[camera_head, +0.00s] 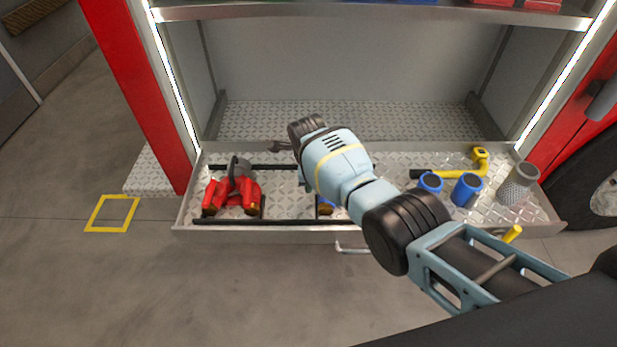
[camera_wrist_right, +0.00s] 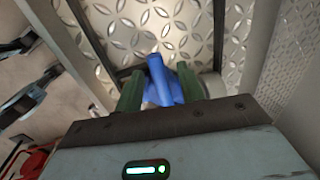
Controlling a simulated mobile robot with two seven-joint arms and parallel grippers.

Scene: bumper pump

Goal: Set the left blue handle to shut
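In the right wrist view a blue handle (camera_wrist_right: 158,78) stands between the two green fingers of my right gripper (camera_wrist_right: 160,92). The fingers are apart, one on each side of the blue part. I cannot tell whether both touch it or how far the handle is turned. In the head view my right arm covers the middle of the drawer and hides the gripper and most of what is beneath. A small brass part (camera_head: 326,208) with some blue shows below the arm. My left gripper is not in view.
The metal drawer (camera_head: 290,235) holds a red fitting (camera_head: 232,195) at left. A shelf edge (camera_head: 370,13) runs above. Open floor lies in front.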

